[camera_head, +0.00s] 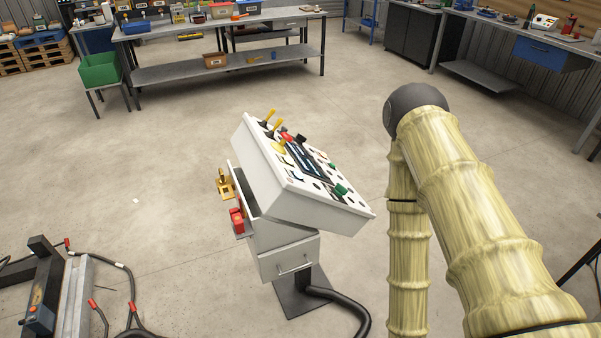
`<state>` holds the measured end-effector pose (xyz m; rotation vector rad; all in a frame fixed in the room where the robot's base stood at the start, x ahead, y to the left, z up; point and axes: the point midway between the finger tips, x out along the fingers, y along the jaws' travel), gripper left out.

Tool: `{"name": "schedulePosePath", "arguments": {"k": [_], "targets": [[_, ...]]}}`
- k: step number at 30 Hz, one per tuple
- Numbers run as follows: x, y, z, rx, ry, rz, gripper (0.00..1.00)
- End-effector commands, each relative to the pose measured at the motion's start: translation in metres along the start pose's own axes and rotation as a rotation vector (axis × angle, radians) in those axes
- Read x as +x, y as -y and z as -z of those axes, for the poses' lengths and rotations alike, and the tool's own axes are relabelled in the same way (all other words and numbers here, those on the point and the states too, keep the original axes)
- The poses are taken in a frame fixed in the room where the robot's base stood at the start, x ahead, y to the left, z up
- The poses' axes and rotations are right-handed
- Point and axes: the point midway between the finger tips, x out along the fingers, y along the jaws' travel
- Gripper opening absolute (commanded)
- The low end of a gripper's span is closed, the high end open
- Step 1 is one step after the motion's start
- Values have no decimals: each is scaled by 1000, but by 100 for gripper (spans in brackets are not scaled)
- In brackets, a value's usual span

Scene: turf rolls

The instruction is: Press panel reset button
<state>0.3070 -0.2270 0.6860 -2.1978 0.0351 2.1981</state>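A white control panel (259,149) with a sloped top stands on a pedestal in the middle of the head camera view. Its top carries yellow-handled levers (269,117), a dark block with a screen or keys (308,161), a green control (340,189), a red control (287,137) and several small dark round spots. I cannot tell which is the reset button; no label is readable. My arm rises at the right, beside the panel and apart from it in the picture. My gripper is not in view.
A drawer (289,262) and a side shelf with red (237,220) and brass (225,184) items are below the panel. A black hose (345,301) curves from its base. Cables and a metal frame (75,297) lie at lower left. Workbenches (222,67) stand behind; open floor lies between.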

Motion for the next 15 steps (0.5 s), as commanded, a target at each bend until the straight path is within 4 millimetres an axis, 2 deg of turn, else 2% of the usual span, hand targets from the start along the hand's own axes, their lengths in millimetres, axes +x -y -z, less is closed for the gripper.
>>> {"name": "schedulePosePath", "arguments": {"k": [1, 4, 15], "targets": [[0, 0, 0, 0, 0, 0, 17], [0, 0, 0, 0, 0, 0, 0], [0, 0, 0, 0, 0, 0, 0]]}}
